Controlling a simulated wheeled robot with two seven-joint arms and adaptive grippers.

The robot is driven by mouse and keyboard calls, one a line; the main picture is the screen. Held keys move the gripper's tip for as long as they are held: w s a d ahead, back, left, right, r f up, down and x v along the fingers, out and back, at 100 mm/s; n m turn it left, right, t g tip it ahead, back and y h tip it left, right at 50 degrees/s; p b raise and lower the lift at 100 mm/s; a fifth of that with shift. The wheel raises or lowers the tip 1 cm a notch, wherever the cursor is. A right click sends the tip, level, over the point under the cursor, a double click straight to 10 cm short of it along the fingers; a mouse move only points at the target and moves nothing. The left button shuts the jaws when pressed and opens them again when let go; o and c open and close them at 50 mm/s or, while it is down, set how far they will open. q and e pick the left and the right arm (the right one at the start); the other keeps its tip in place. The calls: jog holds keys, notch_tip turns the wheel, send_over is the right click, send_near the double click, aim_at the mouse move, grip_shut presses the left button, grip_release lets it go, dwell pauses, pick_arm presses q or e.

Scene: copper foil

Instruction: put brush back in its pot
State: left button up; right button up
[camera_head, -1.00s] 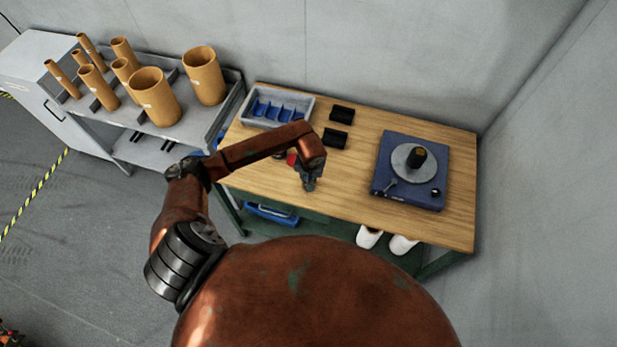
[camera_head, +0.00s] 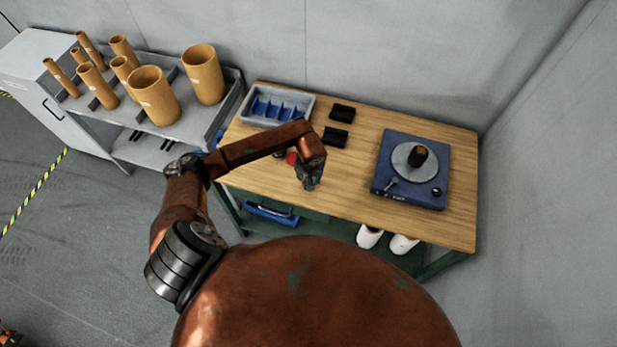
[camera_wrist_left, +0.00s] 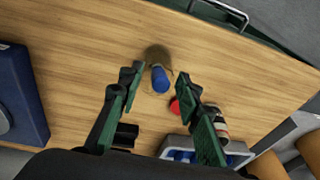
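My left gripper (camera_head: 309,184) is over the front left part of the workbench. The left wrist view shows its two green fingers (camera_wrist_left: 157,80) spread apart. Between and beyond the fingertips is a blue rounded piece (camera_wrist_left: 160,80) with an olive-brown cylinder (camera_wrist_left: 158,55) directly behind it. I cannot tell which of these is brush and which is pot, or whether a finger touches them. A red round thing (camera_wrist_left: 175,106) sits near the right finger. In the head view the gripper hides most of this spot. My right gripper is not in view.
The wooden workbench (camera_head: 350,185) carries a grey tray with blue dividers (camera_head: 262,104), two black blocks (camera_head: 336,137) and a blue turntable (camera_head: 408,172). A bottle (camera_wrist_left: 221,128) lies beside the right finger. A cart with several cardboard tubes (camera_head: 154,96) stands left. The bench's middle is clear.

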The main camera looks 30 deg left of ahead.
pick_arm(q)
jog(key=shift+r+p, duration=0.35)
jog(key=shift+p, duration=0.1)
jog(key=shift+r+p, duration=0.4)
jog(key=shift+p, duration=0.1)
notch_tip(320, 180, up, 12)
jog(key=s+d+b, duration=0.1)
jog(key=b, duration=0.3)
jog(key=shift+s+d+f, duration=0.25)
jog(key=shift+s, duration=0.15)
